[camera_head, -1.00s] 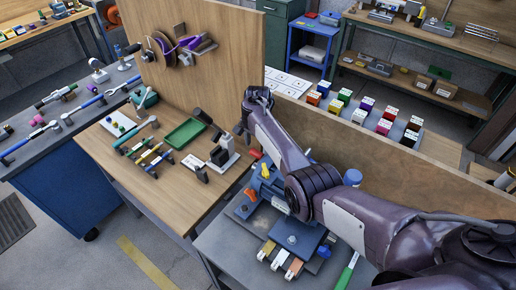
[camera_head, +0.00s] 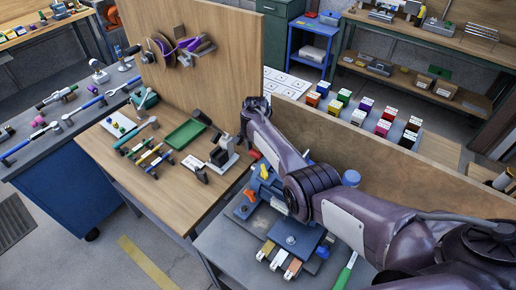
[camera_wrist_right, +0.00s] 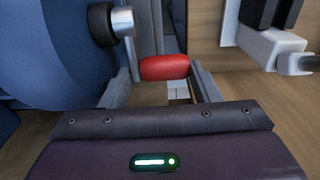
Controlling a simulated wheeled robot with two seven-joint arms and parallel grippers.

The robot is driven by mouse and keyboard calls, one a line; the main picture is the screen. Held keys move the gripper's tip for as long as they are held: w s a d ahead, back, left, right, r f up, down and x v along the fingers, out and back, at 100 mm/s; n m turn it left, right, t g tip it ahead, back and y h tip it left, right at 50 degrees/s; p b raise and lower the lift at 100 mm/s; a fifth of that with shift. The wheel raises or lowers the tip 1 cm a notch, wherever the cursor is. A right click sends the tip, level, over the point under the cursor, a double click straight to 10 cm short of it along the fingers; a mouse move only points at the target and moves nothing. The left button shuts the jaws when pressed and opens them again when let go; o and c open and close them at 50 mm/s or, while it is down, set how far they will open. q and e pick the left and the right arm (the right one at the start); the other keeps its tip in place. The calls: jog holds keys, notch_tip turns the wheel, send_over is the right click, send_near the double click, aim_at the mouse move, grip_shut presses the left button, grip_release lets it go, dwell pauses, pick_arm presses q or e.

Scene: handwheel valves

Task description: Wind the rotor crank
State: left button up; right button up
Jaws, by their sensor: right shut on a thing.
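The red crank grip (camera_wrist_right: 164,68) sits crosswise between the two fingers of my right gripper (camera_wrist_right: 166,76) in the right wrist view. The gripper is shut on it. A large blue rounded body (camera_wrist_right: 45,50) fills the left of that view, with a black and silver shaft (camera_wrist_right: 112,24) beside the grip. In the head view, my right arm reaches over a blue machine (camera_head: 268,186) on the grey bench. My wrist and arm hide part of the machine, and the fingertips cannot be made out there. My left gripper is not in view.
The machine has a yellow part (camera_head: 264,172) and an orange knob (camera_head: 251,195). A wooden table (camera_head: 92,143) with a green tray (camera_head: 185,133) and tools stands to the left. Upright wooden panels (camera_head: 215,75) stand close behind. A green-handled tool (camera_head: 344,275) lies in front.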

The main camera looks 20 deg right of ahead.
jog(key=p, duration=0.1)
jog(key=r+t+h+p, duration=0.1)
jog(key=p, duration=0.1)
jog(key=r+h+p, duration=0.1)
jog(key=shift+s+a+p, duration=0.25)
jog(key=shift+a+p, duration=0.05)
jog(key=shift+a, duration=0.1)
jog(key=shift+a+t+h, duration=0.1)
jog(key=shift+t+h, duration=0.3)
jog(key=shift+h, duration=0.2)
jog(key=shift+s+a+r+t+h, duration=0.1)
jog(key=shift+a+t+h, duration=0.1)
jog(key=shift+t+h, duration=0.3)
jog(key=o, duration=0.7)
jog(key=v, duration=0.7)
jog(key=shift+r, duration=0.35)
jog(key=shift+a, duration=0.15)
